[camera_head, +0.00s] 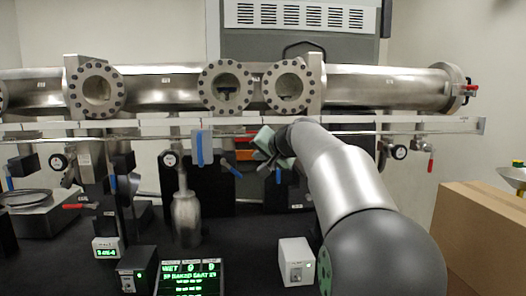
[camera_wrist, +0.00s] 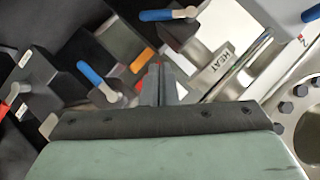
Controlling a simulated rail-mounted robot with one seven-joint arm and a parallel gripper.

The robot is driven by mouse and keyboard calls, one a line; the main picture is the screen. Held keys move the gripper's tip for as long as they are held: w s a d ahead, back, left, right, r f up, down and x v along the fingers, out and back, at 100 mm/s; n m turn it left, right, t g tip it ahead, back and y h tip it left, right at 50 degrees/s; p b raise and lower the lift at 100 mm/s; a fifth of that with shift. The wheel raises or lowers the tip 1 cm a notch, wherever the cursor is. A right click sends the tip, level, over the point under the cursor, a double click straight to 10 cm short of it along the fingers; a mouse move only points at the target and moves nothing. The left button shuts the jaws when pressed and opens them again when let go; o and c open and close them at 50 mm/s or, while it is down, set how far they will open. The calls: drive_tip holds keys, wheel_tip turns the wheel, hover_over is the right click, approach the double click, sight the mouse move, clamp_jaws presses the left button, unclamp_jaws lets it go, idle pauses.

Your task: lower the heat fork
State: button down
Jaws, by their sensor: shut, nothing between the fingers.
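A white label reading HEAT (camera_wrist: 218,63) sits on a pale metal part right of centre in the wrist view. I cannot clearly tell the heat fork's outline or position. My gripper (camera_wrist: 160,84) is shut and empty, its fingers just left of and below the label; I cannot tell whether they touch anything. In the head view, my gripper (camera_head: 262,143) is in front of the rail below the steel tube, partly hidden by my arm. Blue handles appear near it in the wrist view, one at the top (camera_wrist: 168,14) and one left of the fingers (camera_wrist: 92,75).
The long steel tube (camera_head: 385,87) with bolted round ports runs above the rail (camera_head: 440,127). A hanging metal cylinder (camera_head: 187,212) and a green display (camera_head: 190,277) are left of my arm. A white box (camera_head: 296,262) is close beside it. A cardboard box (camera_head: 485,235) stands right.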

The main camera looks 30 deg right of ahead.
sight(232, 169)
drive_tip(key=w+a+f+p, duration=0.1)
drive_tip(key=w+a+f, duration=0.1)
drive_tip(key=w+f, duration=0.3)
drive_tip(key=shift+w+a, duration=0.35)
drive_tip(key=shift+w, duration=0.25)
drive_tip(key=shift+a+f, duration=0.1)
drive_tip(key=shift+f, duration=0.05)
